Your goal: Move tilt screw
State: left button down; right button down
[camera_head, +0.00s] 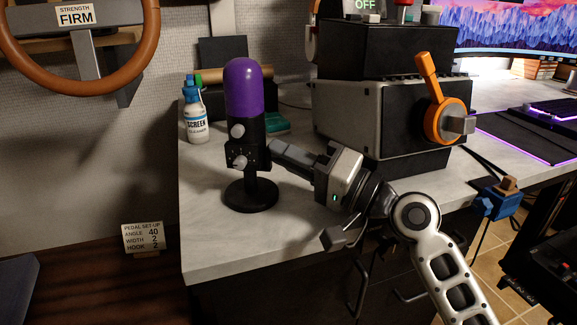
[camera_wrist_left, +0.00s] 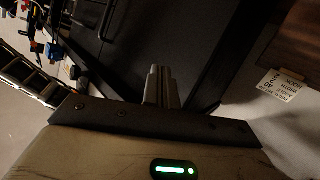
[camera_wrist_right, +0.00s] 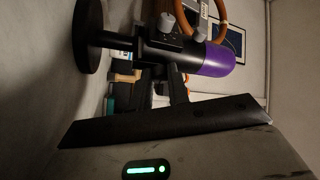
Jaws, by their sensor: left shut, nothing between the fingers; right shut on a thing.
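A purple and black microphone (camera_head: 245,95) stands upright on its round black base (camera_head: 250,195) near the counter's left edge. Two grey knobs show on its front. My right gripper (camera_head: 274,147) comes from the right and is shut at the microphone's side, where the tilt screw sits. The fingers hide the screw. In the right wrist view the microphone (camera_wrist_right: 212,60) lies sideways, with the right fingers (camera_wrist_right: 173,68) closed against its lower body. My left gripper (camera_wrist_left: 160,72) is shut and empty in the left wrist view, in front of dark cabinet fronts; it is outside the head view.
A grey box with an orange lever (camera_head: 428,75) stands close behind my right arm. A steering wheel (camera_head: 153,45) hangs at upper left. The counter (camera_head: 205,230) is clear left of the microphone base.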

dwell(0.3)
jog(key=c, duration=1.3)
grip_release()
pick_arm(q)
jog(key=shift+r, duration=0.1)
pick_arm(e)
jog(key=shift+r, duration=0.15)
jog(key=shift+r+p, duration=0.3)
jog(key=shift+r, duration=0.05)
pick_arm(q)
jog(key=a+g+y+p, duration=0.1)
jog(key=p, duration=0.3)
jog(key=s+a+g+y+p, duration=0.1)
jog(key=p, duration=0.3)
jog(key=shift+a+f+n, duration=0.2)
jog(key=shift+a+n, duration=0.1)
jog(key=shift+a, duration=0.1)
pick_arm(e)
jog(key=s+r, duration=0.8)
jog(key=s, duration=0.1)
jog(key=s+r, duration=0.4)
jog(key=s, duration=0.1)
jog(key=shift+a, duration=0.15)
